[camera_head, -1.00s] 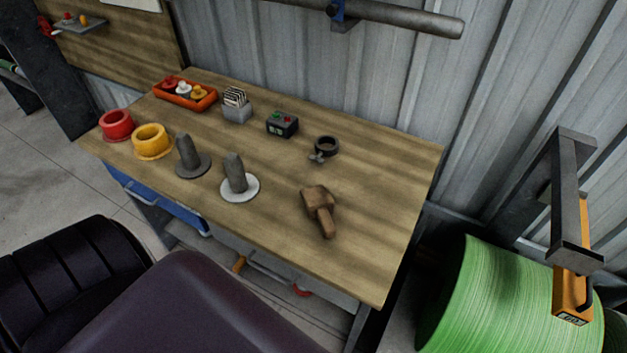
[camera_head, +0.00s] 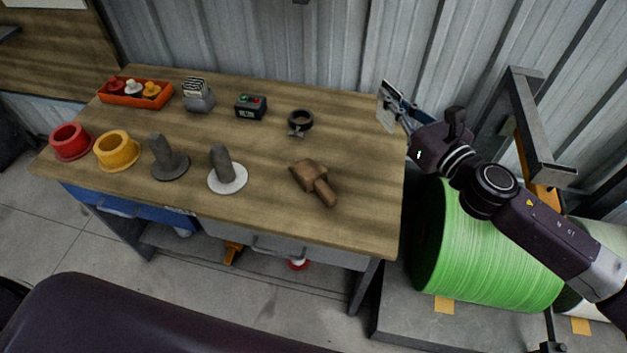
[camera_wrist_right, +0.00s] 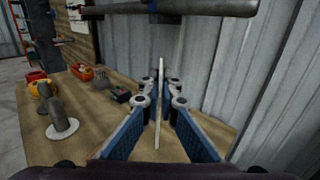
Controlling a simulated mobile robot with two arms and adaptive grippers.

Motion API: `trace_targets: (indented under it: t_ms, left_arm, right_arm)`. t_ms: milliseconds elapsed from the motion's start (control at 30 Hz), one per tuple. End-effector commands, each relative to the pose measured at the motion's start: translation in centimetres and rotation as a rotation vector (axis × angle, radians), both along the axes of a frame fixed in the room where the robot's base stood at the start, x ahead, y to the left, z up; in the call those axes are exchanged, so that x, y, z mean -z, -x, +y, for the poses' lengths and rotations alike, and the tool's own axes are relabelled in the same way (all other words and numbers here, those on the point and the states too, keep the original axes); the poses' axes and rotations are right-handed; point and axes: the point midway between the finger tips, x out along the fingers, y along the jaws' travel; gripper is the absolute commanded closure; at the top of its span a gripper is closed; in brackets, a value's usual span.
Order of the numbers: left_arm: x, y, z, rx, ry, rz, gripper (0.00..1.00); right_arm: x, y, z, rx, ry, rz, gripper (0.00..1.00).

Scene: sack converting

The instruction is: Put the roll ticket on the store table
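The roll ticket (camera_head: 388,106) is a thin pale card. My right gripper (camera_head: 398,104) is shut on it and holds it upright at the right end of the wooden table (camera_head: 240,145), near the back wall. In the right wrist view the ticket (camera_wrist_right: 158,112) shows edge-on as a thin strip between the blue-padded fingers of the right gripper (camera_wrist_right: 159,85). The wooden table also shows there, below and beyond the fingers (camera_wrist_right: 108,125). I cannot tell whether the ticket touches the tabletop. My left gripper is in neither view.
A wooden mallet (camera_head: 316,184), a black ring clamp (camera_head: 300,121), a small black box (camera_head: 250,107), a card holder (camera_head: 197,96), an orange tray (camera_head: 134,96), grey posts and red and yellow rings stand on the table. The table's right end is bare.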

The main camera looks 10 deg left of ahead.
Motion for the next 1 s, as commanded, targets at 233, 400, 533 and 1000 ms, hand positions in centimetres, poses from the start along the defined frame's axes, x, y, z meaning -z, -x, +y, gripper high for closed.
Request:
trace_targets:
  t_ms: [233, 400, 533, 1000]
  left_arm:
    - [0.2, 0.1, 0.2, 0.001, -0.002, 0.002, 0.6]
    - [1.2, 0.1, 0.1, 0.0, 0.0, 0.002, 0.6]
    - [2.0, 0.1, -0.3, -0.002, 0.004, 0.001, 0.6]
    - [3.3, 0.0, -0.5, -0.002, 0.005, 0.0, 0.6]
  right_arm:
    - [1.8, 1.5, 1.2, -0.053, -0.001, 0.001, 1.0]
    - [5.5, 1.5, 1.2, -0.052, -0.004, 0.008, 1.0]
    - [8.7, 1.5, 1.2, -0.051, -0.004, 0.006, 1.0]
    - [16.6, 1.4, 1.1, -0.052, 0.0, 0.0, 1.0]
